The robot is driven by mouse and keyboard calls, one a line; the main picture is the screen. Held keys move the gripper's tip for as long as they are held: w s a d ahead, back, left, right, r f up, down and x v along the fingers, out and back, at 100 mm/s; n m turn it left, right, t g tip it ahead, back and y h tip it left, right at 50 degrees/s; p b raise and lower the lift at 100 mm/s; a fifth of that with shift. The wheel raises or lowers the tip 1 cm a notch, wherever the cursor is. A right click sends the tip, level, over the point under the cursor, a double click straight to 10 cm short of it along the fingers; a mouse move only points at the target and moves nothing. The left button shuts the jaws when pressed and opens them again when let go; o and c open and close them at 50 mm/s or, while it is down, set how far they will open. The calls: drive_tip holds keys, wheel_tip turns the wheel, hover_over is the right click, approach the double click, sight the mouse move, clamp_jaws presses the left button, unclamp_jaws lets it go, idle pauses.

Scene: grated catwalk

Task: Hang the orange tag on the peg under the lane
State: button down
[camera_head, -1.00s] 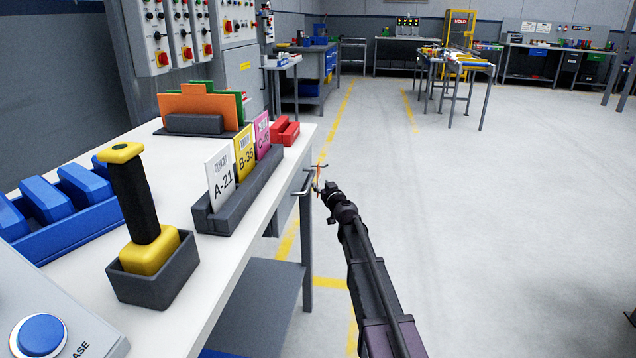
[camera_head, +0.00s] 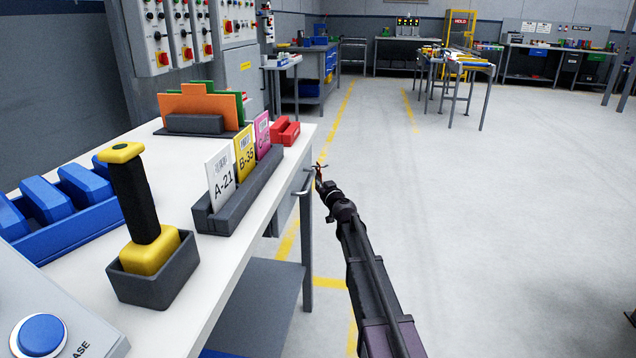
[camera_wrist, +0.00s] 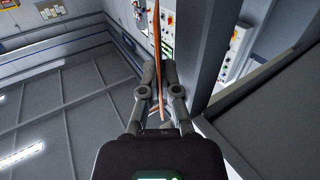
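I cannot make out a peg or a lane in either view.
The table holds a dark rack (camera_head: 240,190) with lettered cards, red blocks (camera_head: 285,131), orange and green boards (camera_head: 200,105), a yellow-black handle (camera_head: 135,200) in a holder and a blue bin (camera_head: 75,232).

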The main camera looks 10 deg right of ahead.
drive_tip(key=shift+r+p, duration=0.35)
drive_tip(key=shift+s+d, duration=0.3)
drive_tip(key=shift+d, duration=0.5)
idle(0.9)
drive_tip(key=shift+s+d+r+p, duration=0.2)
drive_tip(key=shift+d+r+p, duration=0.05)
drive_tip(key=shift+d, duration=0.2)
drive_tip(key=shift+s+d+r+p, duration=0.15)
drive_tip(key=shift+d+r+p, duration=0.05)
drive_tip(key=shift+d, duration=0.25)
idle(0.6)
drive_tip(key=shift+s+d, duration=0.2)
drive_tip(key=shift+d, duration=0.55)
drive_tip(key=shift+s+d, duration=0.25)
drive_tip(key=shift+d, duration=0.45)
drive_tip(key=shift+s+d, duration=0.2)
drive_tip(key=shift+d, duration=0.55)
idle(0.8)
drive_tip(key=shift+r, duration=0.15)
